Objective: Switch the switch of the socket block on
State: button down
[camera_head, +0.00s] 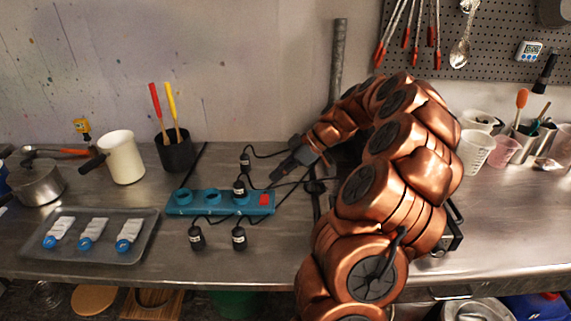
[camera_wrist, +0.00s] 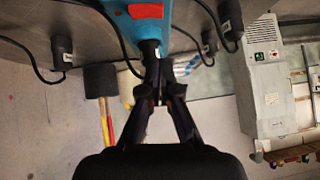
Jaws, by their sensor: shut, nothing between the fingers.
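The teal socket block (camera_head: 220,202) lies on the metal bench, left of my arm. Its red switch (camera_head: 264,199) is at the block's right end; I cannot tell which way it is set. A black plug (camera_head: 239,188) sits in the block beside the switch. My gripper (camera_head: 275,179) is shut and empty, pointing down and left, just above and behind the switch end. In the wrist view the block (camera_wrist: 166,20) and red switch (camera_wrist: 146,11) are at the top edge, beyond my shut fingertips (camera_wrist: 160,66). I see no contact with the switch.
Loose black plugs (camera_head: 196,238) and their cables lie around the block. A tray (camera_head: 136,258) with several white packets is at the left. A black cup (camera_head: 176,152) with red and yellow handles stands behind. Beakers (camera_head: 477,150) stand right of my arm.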

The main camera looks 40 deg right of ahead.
aim_at(261, 202)
jog(key=p+x, duration=0.1)
jog(key=x, duration=0.3)
jog(key=shift+a, duration=0.15)
notch_tip(261, 202, down, 3)
jog(key=shift+s+p, duration=0.15)
jog(key=shift+p, duration=0.65)
jog(key=shift+f, duration=0.45)
jog(key=shift+f+b, duration=0.2)
jog(key=shift+b, duration=0.15)
